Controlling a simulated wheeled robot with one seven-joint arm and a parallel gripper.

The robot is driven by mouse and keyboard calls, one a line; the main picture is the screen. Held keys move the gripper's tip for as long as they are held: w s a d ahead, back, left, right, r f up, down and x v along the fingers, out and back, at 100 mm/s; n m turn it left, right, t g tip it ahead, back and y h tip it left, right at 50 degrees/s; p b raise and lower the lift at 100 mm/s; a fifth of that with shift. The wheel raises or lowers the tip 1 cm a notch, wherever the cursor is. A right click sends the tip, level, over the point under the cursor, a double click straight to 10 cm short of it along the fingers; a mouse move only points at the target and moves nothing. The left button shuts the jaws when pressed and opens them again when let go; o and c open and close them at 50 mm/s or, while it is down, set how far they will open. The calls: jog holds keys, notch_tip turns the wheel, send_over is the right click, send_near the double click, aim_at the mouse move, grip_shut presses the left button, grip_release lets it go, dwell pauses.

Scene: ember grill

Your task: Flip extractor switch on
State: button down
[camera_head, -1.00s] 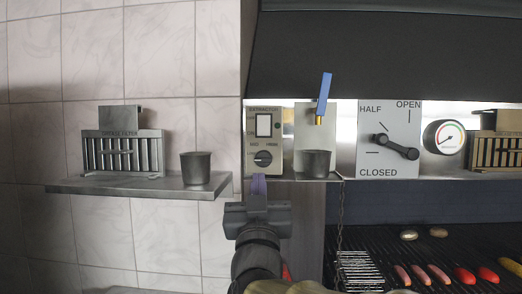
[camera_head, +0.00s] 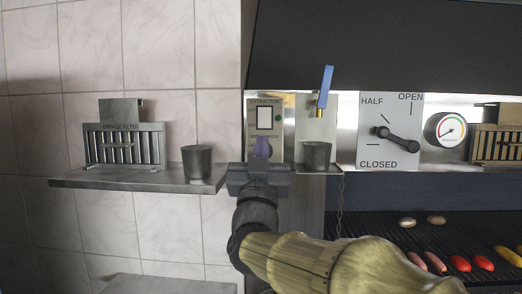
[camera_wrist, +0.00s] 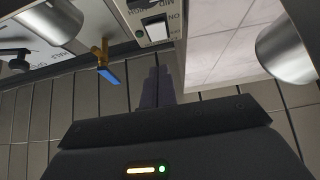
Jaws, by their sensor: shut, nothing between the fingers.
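The extractor panel (camera_head: 252,104) is a beige plate on the wall ledge, left of the blue-handled tap. Its pale rocker switch (camera_head: 264,118) sits in a dark frame in the upper half. The switch also shows in the wrist view (camera_wrist: 157,31), where the panel (camera_wrist: 133,18) appears upside down at the top. My gripper (camera_head: 261,146) is shut and empty, with its purple fingers just below the switch and in front of the panel's lower half. They hide the knob there. The fingertips (camera_wrist: 157,76) also show below the switch in the wrist view. Contact with the panel cannot be told.
A tap with a blue handle (camera_head: 326,88) and a metal cup (camera_head: 317,156) stand right of the panel. A damper lever (camera_head: 397,139) and gauge (camera_head: 451,130) are further right. A left shelf (camera_head: 140,183) holds a grease filter (camera_head: 124,149) and another cup (camera_head: 197,162).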

aim_at(266, 121)
jog(key=w+p, duration=0.1)
jog(key=w, duration=0.1)
jog(key=w+r+p, duration=0.1)
jog(key=w+p, duration=0.1)
jog(key=w, duration=0.1)
jog(key=w+r+p, duration=0.1)
jog(key=w, duration=0.1)
jog(key=shift+w+r, duration=0.2)
jog(key=shift+w, duration=0.05)
jog(key=shift+w+a+f, duration=0.15)
jog(key=shift+w, duration=0.05)
jog(key=shift+s, duration=0.2)
jog(key=shift+d, duration=0.4)
